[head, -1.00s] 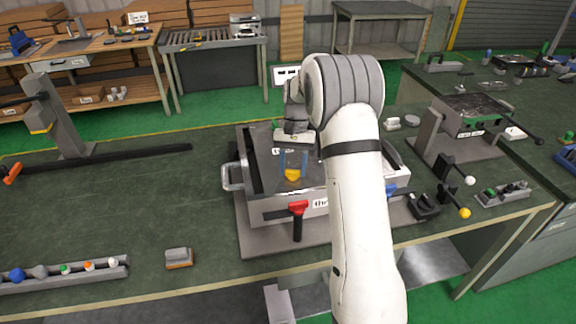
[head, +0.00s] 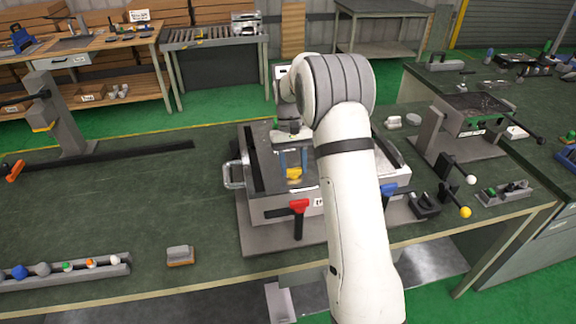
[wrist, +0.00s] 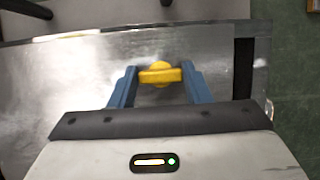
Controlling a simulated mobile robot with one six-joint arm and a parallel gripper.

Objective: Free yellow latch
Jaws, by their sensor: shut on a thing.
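The yellow latch (head: 294,173) is a small knob on the top face of the grey box (head: 256,208), left of the box's middle. In the wrist view the latch (wrist: 160,73) shows as a bar over a round base, lying crosswise between the fingers. My gripper (head: 293,168) points down at it with blue fingers. In the wrist view my gripper (wrist: 160,76) has its fingertips at the two ends of the bar, shut on it. The lower part of the latch is partly hidden.
A red handle (head: 299,207) and a blue handle (head: 388,192) stick out of the box front. A metal side handle (head: 232,175) is on its left. A grey-orange block (head: 180,255) and a rail of coloured knobs (head: 65,270) lie left.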

